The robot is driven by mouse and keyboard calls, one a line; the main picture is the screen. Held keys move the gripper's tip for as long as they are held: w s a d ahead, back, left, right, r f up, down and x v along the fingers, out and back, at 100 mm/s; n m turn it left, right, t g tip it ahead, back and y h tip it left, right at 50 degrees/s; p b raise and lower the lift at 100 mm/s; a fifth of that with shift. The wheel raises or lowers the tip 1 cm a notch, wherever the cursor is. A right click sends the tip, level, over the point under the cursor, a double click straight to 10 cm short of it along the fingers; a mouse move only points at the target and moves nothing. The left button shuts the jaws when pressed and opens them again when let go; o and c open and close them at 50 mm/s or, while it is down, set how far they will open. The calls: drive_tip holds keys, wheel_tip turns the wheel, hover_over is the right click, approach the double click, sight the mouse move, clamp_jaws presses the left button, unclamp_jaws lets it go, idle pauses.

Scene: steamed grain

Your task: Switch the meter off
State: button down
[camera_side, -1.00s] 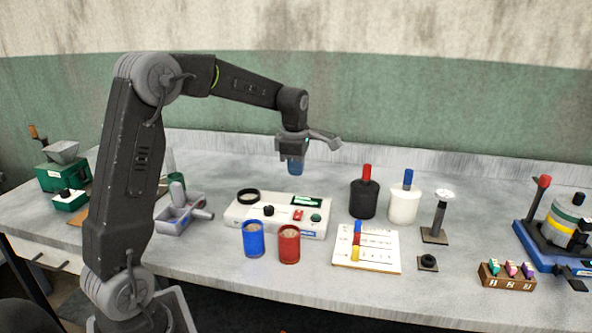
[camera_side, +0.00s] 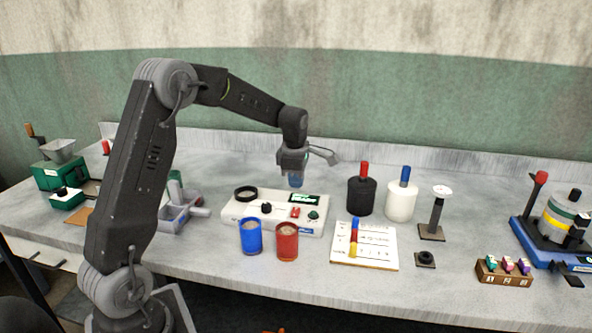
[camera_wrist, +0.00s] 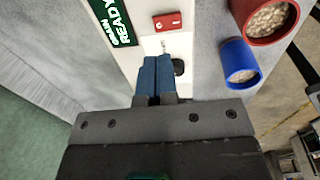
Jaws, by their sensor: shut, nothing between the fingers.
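The meter (camera_side: 240,213) is a white box on the bench. In the wrist view, the display (camera_wrist: 112,20) reads "GRAIN READY" and the red switch (camera_wrist: 167,22) lies just beyond my fingertips. My gripper (camera_side: 296,182) has blue fingers, shut and empty, pointing down above the back of the meter. In the wrist view, my gripper (camera_wrist: 158,62) partly hides a dark round knob. The exact height gap is unclear.
A blue cup (camera_side: 251,238) and a red cup (camera_side: 287,243), both filled with grain, stand close in front of the meter. A black bottle (camera_side: 361,197) and a white bottle (camera_side: 400,203) stand right of it. A card (camera_side: 375,259) with coloured pieces lies front right.

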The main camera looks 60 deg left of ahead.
sight(296, 212)
drive_tip(key=f, duration=0.8)
drive_tip(key=shift+w+a, duration=0.35)
drive_tip(key=shift+a, duration=0.05)
drive_tip(key=shift+f, duration=0.35)
drive_tip(key=shift+s+d+r, duration=0.15)
drive_tip(key=shift+s+d, duration=0.4)
drive_tip(key=shift+d, duration=0.05)
drive_tip(key=shift+r, duration=0.1)
